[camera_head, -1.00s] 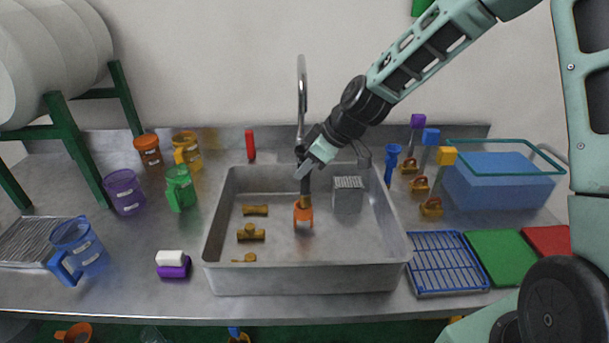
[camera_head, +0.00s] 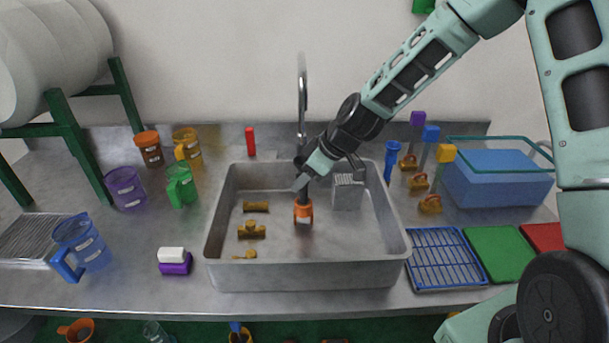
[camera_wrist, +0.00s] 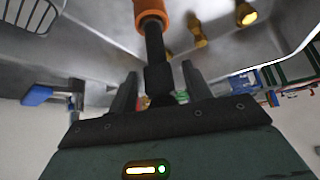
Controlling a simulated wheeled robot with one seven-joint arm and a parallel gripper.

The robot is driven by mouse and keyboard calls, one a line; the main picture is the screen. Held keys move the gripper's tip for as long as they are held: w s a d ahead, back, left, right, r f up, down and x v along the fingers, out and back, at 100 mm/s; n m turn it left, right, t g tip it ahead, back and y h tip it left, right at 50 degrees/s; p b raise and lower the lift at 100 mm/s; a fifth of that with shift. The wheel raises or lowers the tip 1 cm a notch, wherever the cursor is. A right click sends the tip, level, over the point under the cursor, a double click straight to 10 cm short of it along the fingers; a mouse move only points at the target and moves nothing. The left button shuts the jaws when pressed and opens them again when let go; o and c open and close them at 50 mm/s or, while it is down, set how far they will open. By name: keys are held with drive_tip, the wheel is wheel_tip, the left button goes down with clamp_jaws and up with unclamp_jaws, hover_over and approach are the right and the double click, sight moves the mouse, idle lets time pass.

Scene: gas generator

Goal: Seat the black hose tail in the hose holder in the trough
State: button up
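A slim black hose tail (camera_wrist: 155,45) stands between my gripper and an orange collar-like piece (camera_head: 303,211) in the middle of the trough (camera_head: 300,277). In the wrist view the orange piece (camera_wrist: 151,12) surrounds the hose's far end. My gripper (camera_wrist: 160,78) has its two fingers on either side of the black part, with a thin gap visible at each side. In the head view my gripper (camera_head: 302,184) is above the orange piece, tilted down from the right. Whether the orange piece is the holder, and how deep the hose sits, I cannot tell.
Several brass-coloured fittings (camera_head: 251,232) lie left of the hose in the trough. A grey ribbed block (camera_head: 347,193) stands to its right. The tap (camera_head: 302,95) rises behind. A blue rack (camera_head: 446,260) lies right of the trough.

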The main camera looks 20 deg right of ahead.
drive_tip(key=shift+r, duration=0.15)
drive_tip(key=v, duration=1.2)
drive_tip(key=s+a+f+g+h, duration=0.2)
drive_tip(key=s+a+g, duration=0.1)
drive_tip(key=s+a, duration=0.85)
drive_tip(key=s+r+m+g+h, duration=0.1)
drive_tip(key=s+r+m+h, duration=0.1)
drive_tip(key=s, duration=1.5)
drive_tip(key=shift+s+h, duration=0.3)
